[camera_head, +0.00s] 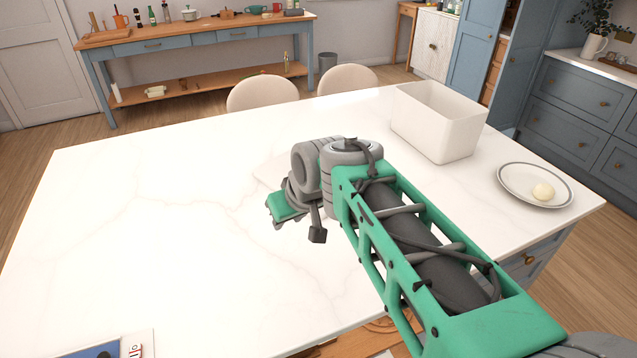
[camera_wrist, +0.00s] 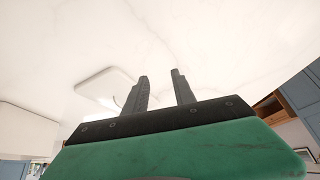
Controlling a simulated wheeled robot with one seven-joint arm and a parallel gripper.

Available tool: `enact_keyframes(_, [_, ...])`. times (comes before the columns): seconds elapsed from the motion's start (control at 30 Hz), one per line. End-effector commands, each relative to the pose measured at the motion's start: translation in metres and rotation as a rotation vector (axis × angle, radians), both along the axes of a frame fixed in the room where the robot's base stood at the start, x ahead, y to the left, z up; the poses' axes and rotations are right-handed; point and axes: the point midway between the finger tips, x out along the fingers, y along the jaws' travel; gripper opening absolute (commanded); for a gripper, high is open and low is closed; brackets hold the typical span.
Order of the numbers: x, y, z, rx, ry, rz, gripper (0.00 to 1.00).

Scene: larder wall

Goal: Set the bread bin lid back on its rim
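The white, open-topped bread bin (camera_head: 432,128) stands upright on the white table, to the right of my arm. Its rim is bare. A thin white lid (camera_wrist: 98,84) with rounded corners lies on the table in the wrist view, left of my fingers. In the head view my wrist hides most of the lid (camera_head: 268,172), and only a faint edge shows. My gripper (camera_wrist: 160,76) is open and empty, its two dark fingers apart with only bare table between them. In the head view it hangs above the table, near the lid.
A flat dark-blue item (camera_head: 95,350) lies at the near left. Two cream chairs stand beyond the far edge. The table's left side is clear.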

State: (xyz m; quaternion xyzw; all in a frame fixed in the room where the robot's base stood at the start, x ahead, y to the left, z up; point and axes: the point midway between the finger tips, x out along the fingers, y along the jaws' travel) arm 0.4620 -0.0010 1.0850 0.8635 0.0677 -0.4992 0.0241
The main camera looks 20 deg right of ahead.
Motion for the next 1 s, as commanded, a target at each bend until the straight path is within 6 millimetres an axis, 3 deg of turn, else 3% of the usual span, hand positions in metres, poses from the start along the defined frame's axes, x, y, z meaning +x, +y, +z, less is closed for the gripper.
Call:
enact_keyframes(0.03, [0.046,-0.017,-0.034,0.022,-0.055,0.025,0.32])
enact_keyframes(0.13, [0.135,-0.059,-0.056,0.066,-0.222,0.101,0.32])
enact_keyframes(0.2, [0.183,-0.095,-0.072,0.092,-0.342,0.146,0.32])
enact_keyframes(0.3, [0.223,-0.143,-0.09,0.122,-0.492,0.189,0.32])
enact_keyframes(0.4, [0.239,-0.174,-0.098,0.137,-0.593,0.213,0.32])
enact_keyframes(0.5, [0.247,-0.184,-0.099,0.145,-0.639,0.227,0.32])
enact_keyframes(1.0, [0.31,-0.154,-0.123,0.147,-0.641,0.233,0.32])
